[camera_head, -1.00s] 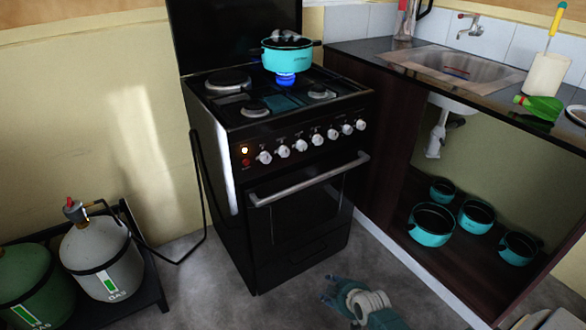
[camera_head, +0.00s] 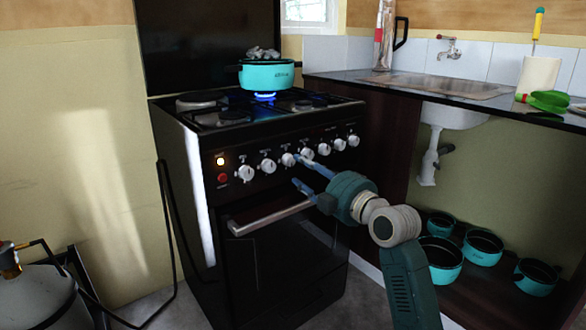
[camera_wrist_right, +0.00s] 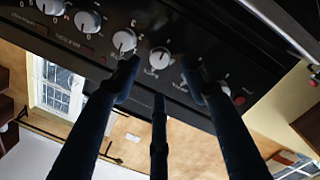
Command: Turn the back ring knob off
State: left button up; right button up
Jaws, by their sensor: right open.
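The black stove (camera_head: 275,260) has a row of white knobs (camera_head: 288,159) on its front panel. A turquoise pot (camera_head: 266,74) sits on a back ring, with a blue flame (camera_head: 264,96) lit beneath it. My right gripper (camera_head: 302,172) is open in front of the panel near the middle knobs, its fingers pointing at them. In the right wrist view, a white knob (camera_wrist_right: 159,57) shows between the spread fingertips (camera_wrist_right: 160,84); the fingers partly cover neighbouring knobs. Contact cannot be told. My left gripper is out of view.
The oven handle (camera_head: 270,217) sticks out below the panel, close under the gripper. A counter with a sink (camera_head: 455,87) stands at right, with several turquoise pots (camera_head: 483,247) below. A gas bottle (camera_head: 35,300) and hose are at lower left.

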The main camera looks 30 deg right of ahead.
aim_at(291, 161)
jog(key=w+b, duration=0.1)
jog(key=w, duration=0.5)
jog(key=shift+f, duration=0.1)
jog(key=shift+w, duration=0.1)
grip_shut()
